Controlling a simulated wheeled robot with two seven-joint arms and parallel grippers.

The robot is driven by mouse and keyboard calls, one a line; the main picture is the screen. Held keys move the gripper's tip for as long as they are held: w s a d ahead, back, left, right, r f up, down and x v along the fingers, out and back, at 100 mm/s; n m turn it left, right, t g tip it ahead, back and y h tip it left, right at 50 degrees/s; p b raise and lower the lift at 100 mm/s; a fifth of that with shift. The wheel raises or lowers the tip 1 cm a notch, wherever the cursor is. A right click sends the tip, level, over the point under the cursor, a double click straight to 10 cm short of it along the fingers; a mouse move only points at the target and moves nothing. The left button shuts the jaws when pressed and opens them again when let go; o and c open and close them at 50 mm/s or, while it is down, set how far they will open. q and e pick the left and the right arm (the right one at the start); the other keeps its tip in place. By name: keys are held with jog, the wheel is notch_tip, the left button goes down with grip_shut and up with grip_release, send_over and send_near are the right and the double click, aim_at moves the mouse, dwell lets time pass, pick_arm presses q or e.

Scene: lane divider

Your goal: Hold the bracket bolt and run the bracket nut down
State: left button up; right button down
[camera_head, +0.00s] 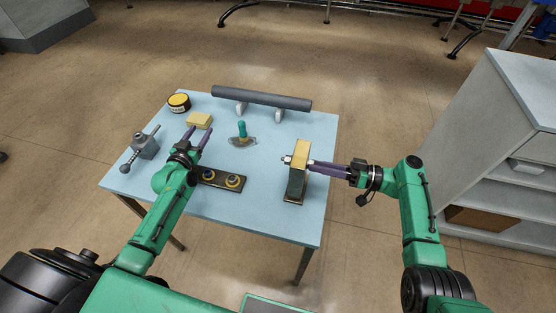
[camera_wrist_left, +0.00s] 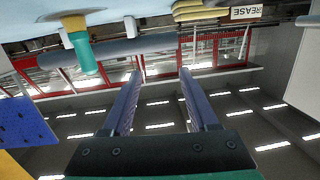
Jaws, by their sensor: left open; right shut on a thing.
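The bracket (camera_head: 297,183) stands upright at the right side of the table, with a yellowish upper part and a dark base. A small metal end with the bracket nut (camera_head: 286,159) sticks out of its left face near the top. My right gripper (camera_head: 311,164) comes in from the right and is shut at the bracket's right face, on the bracket bolt, whose head is hidden between the fingers. My left gripper (camera_head: 199,133) is open and empty above the left part of the table, well left of the bracket. Its parted fingers also show in the left wrist view (camera_wrist_left: 160,80).
A shelf unit (camera_head: 500,120) stands right.

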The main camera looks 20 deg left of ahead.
aim_at(285, 160)
pick_arm(q)
jog(key=d+f+n+g+h, duration=0.2)
jog(key=n, duration=0.1)
jog(key=shift+h, duration=0.3)
jog(key=d+n+h, duration=0.1)
jog(key=d+n+g+h, duration=0.1)
jog(key=s+d, duration=0.1)
jog(key=shift+f+n+g+h, duration=0.25)
jog(key=shift+n+g+h, duration=0.15)
jog(key=d+h, duration=0.1)
jog(key=s+d+r+n+g+h, duration=0.1)
jog(key=d, duration=0.1)
jog(key=s+d+n+g+h, duration=0.1)
jog(key=shift+d+r+h, duration=0.25)
jog(key=shift+d+h, duration=0.05)
jog(key=shift+d, duration=0.05)
jog(key=s+d+r+n+g+h, duration=0.2)
jog(key=s+d+r+g+h, duration=0.4)
jog(key=s+d+r+h, duration=0.15)
jog(key=x, duration=1.2)
jog(key=shift+s+d, duration=0.15)
jog(key=shift+d, duration=0.2)
grip_shut()
